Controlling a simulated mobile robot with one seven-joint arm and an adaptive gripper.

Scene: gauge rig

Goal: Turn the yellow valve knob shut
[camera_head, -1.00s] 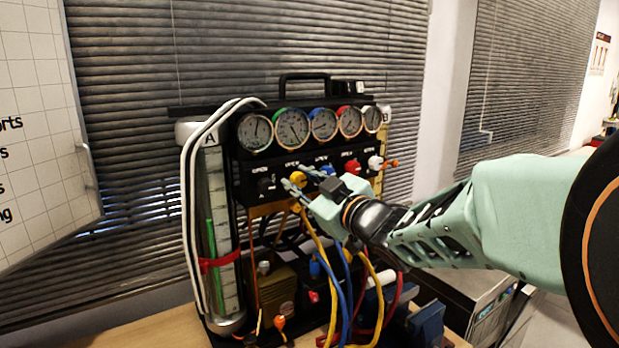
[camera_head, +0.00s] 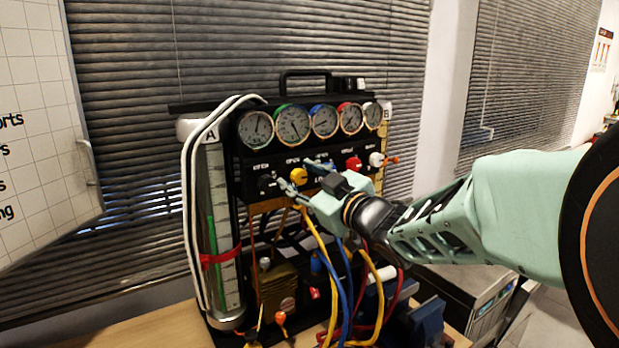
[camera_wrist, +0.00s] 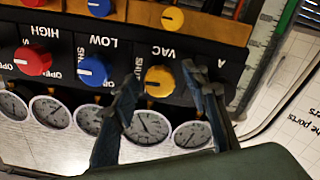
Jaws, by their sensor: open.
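The yellow valve knob (camera_head: 298,175) is on the black panel of the gauge rig, below the row of gauges, between a black knob and the blue knob. Contact with the knob cannot be told.
The blue knob (camera_wrist: 93,70) and red knob (camera_wrist: 33,60) sit along the same panel. Round gauges (camera_head: 294,125) line up above. Yellow and blue hoses (camera_head: 346,290) hang below. A clear tube column (camera_head: 219,230) stands at the left, and white hoses (camera_head: 187,200) run beside it.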

